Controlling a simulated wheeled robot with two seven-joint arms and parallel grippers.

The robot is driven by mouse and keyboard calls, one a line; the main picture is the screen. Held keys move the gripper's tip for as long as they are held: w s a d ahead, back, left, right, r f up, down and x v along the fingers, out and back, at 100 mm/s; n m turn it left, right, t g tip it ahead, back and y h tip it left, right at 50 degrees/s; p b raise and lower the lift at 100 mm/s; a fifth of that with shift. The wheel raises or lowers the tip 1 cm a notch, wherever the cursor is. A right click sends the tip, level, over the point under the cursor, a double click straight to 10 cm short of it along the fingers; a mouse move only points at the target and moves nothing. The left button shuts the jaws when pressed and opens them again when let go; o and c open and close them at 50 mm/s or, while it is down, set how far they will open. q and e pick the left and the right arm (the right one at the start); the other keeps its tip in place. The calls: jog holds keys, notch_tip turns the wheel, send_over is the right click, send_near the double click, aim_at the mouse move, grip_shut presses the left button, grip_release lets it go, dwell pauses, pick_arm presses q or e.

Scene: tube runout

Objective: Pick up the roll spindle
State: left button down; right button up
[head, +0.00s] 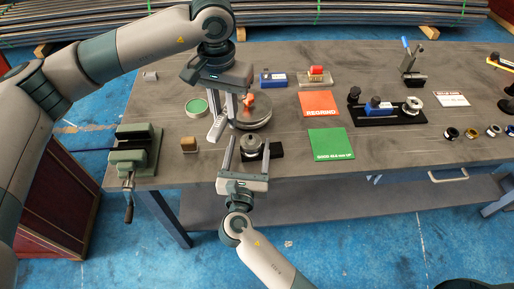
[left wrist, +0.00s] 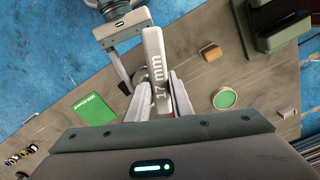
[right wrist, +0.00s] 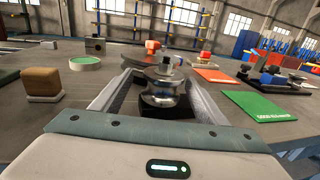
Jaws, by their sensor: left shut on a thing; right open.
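The metal roll spindle (head: 251,143), a round steel body with a short stud on top, stands upright on a black block (head: 276,151). In the right wrist view the spindle (right wrist: 163,92) is between the fingers of my right gripper (right wrist: 160,90). That gripper (head: 247,150) is open around it; whether a finger touches it I cannot tell. My left gripper (head: 226,110) is shut on a light grey bar (head: 217,127), above the table to the left of the spindle. In the left wrist view the bar (left wrist: 154,60) is marked "17 mm".
A round grey plate (head: 257,120) with an orange-red knob is just behind the spindle. A green vise (head: 137,150), a tan block (head: 189,145) and a green disc (head: 196,107) are to the left. Red (head: 320,104) and green (head: 331,144) cards lie to the right.

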jog(key=shift+w+d+r, duration=0.1)
jog(key=shift+w+d, duration=0.15)
jog(key=shift+w, duration=0.6)
jog(key=shift+w+d+f, duration=0.1)
jog(key=shift+w+d, duration=0.1)
jog(key=shift+w, duration=0.65)
jog(key=shift+w+d+r, duration=0.1)
jog(key=shift+w+d, duration=0.15)
jog(key=shift+w, duration=0.6)
grip_shut()
jog(key=shift+r, duration=0.15)
